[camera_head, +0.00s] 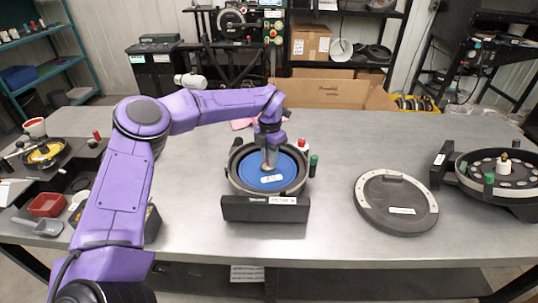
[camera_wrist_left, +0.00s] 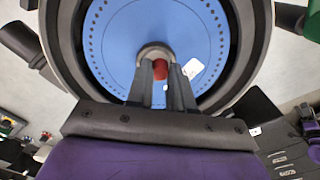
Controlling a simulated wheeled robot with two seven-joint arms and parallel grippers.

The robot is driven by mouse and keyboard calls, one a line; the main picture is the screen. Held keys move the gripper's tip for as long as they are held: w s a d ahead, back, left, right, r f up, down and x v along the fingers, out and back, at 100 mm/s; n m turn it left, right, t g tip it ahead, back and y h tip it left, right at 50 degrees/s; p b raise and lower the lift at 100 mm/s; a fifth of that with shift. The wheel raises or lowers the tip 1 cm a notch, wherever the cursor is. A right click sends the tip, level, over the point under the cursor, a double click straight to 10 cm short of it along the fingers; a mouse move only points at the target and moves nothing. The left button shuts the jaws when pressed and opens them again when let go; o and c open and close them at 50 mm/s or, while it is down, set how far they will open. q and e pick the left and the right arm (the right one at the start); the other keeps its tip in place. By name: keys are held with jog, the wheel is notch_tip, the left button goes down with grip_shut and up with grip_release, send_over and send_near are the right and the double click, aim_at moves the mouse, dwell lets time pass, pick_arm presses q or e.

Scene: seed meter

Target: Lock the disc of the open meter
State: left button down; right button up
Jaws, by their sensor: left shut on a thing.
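The open meter (camera_head: 232,178) stands on the table's middle, a dark round housing with a label block in front. A blue disc (camera_head: 286,178) with a ring of small holes lies inside it; it also shows in the left wrist view (camera_wrist_left: 112,50). At the disc's centre is a grey hub with a red knob (camera_wrist_left: 160,69). My left gripper (camera_head: 268,166) reaches down from above to the disc's centre. Its fingers (camera_wrist_left: 160,80) are shut on the red knob. The fingers hide part of the hub. My right gripper is not in view.
A round dark cover (camera_head: 397,222) lies flat to the right of the meter. Another meter (camera_head: 500,180) with a pale disc stands at the far right. Small tools and a red tray (camera_head: 46,205) lie at the left. The table (camera_head: 330,230) is clear between meter and cover.

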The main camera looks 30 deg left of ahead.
pick_arm(q)
jog(key=shift+d+f, duration=0.1)
jog(key=shift+f, duration=0.05)
jog(key=c, duration=1)
grip_release()
jog(key=shift+w, duration=0.2)
jog(key=shift+r, duration=0.25)
notch_tip(320, 180, up, 10)
jog(key=b, duration=0.2)
